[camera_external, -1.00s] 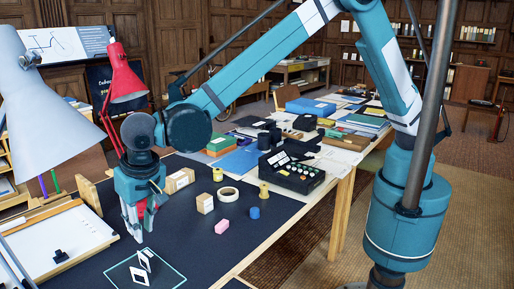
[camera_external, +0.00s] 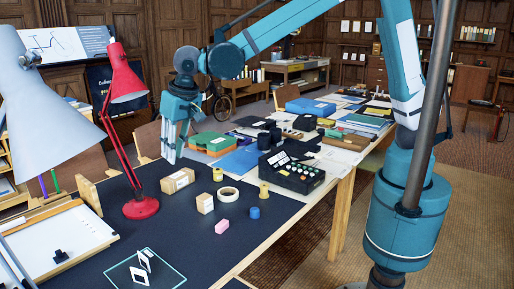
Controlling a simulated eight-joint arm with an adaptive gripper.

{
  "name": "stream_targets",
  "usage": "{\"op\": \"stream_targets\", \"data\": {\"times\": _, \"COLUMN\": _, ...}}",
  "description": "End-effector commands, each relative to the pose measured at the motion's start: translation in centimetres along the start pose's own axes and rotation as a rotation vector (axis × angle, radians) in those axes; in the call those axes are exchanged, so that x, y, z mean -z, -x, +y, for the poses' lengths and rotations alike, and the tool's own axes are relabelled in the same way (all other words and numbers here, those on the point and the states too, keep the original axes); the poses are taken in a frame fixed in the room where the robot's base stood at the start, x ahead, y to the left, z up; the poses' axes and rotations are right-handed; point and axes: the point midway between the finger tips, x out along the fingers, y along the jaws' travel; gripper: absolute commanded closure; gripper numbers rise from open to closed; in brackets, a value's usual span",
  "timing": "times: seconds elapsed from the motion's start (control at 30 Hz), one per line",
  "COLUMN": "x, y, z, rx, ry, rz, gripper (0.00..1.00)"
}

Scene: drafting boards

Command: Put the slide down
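Two small white-framed slides are on a clear glass plate (camera_external: 172,272) at the front of the dark board. One slide (camera_external: 144,261) stands tilted on its edge. The other slide (camera_external: 139,276) lies flat beside it, nearer the camera. My gripper (camera_external: 172,157) hangs fingers-down over the back left of the board, well away from the slides. Its two fingers look apart, and I see nothing between them, though they are small here.
A red lamp (camera_external: 141,207) stands left of my gripper. Cardboard boxes (camera_external: 178,181), a tape roll (camera_external: 228,194), a pink eraser (camera_external: 222,227) and a blue cap (camera_external: 254,212) stand on the board. A drawing board (camera_external: 85,225) is at left. The board's front right is clear.

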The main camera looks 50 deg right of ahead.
Motion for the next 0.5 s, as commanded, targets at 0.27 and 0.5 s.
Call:
{"op": "stream_targets", "data": {"times": 0.27, "x": 2.7, "y": 3.7, "z": 9.1, "rx": 0.016, "ry": -0.003, "rz": 0.019, "gripper": 0.82}}
{"op": "stream_targets", "data": {"times": 0.5, "x": 3.8, "y": 6.6, "z": 16.5, "rx": 0.028, "ry": -0.004, "rz": 0.042, "gripper": 0.82}}
